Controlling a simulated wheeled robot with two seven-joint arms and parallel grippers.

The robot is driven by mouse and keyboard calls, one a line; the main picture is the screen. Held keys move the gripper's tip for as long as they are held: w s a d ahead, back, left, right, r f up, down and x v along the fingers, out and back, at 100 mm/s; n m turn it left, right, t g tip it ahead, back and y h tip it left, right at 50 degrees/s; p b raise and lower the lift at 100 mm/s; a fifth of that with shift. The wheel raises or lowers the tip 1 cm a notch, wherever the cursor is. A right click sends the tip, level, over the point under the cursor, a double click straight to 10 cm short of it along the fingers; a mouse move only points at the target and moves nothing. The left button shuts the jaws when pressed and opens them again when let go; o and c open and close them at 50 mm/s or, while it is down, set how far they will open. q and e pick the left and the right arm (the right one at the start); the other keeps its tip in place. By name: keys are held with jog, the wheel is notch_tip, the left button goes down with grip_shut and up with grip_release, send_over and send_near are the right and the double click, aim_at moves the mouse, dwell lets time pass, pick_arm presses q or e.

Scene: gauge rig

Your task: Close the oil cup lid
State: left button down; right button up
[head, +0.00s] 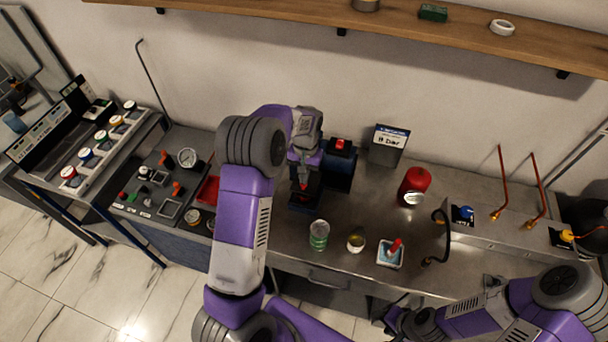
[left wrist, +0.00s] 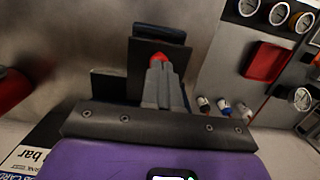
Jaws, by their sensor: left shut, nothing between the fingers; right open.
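My left gripper (head: 303,180) points down over a dark plate-like part (head: 302,199) beside the dark blue machine (head: 340,170). In the left wrist view its grey fingers (left wrist: 158,68) are shut, with nothing between them. A small red piece (left wrist: 159,57) shows right at the fingertips, in front of the dark part (left wrist: 160,36). I cannot tell whether they touch, or whether this is the oil cup lid. The arm and gripper hide much of that spot. My right gripper (head: 398,318) is open at the lower right, low by the bench's front edge and partly cut off.
A red tray (head: 207,190) lies left.

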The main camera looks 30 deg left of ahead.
pick_arm(q)
jog(key=shift+f, duration=0.1)
jog(key=shift+s+f+b, duration=0.25)
jog(key=shift+f+b, duration=0.35)
jog(key=shift+f, duration=0.2)
jog(key=shift+s+d+f, duration=0.15)
jog(key=shift+s+f, duration=0.1)
jog(key=shift+s, duration=0.35)
jog(key=shift+w+f, duration=0.1)
pick_arm(e)
jog(key=shift+s+f, duration=0.4)
jog(key=shift+f, duration=0.3)
pick_arm(q)
jog(key=r+p, duration=0.1)
jog(key=r, duration=0.1)
jog(key=r+p, duration=0.1)
jog(key=r, duration=0.1)
jog(key=r+p, duration=0.1)
jog(key=r, duration=0.1)
jog(key=shift+w+r, duration=0.2)
jog(key=shift+w, duration=0.2)
notch_tip(320, 180, up, 9)
pick_arm(e)
notch_tip(320, 180, up, 3)
jog(key=shift+w+f, duration=0.1)
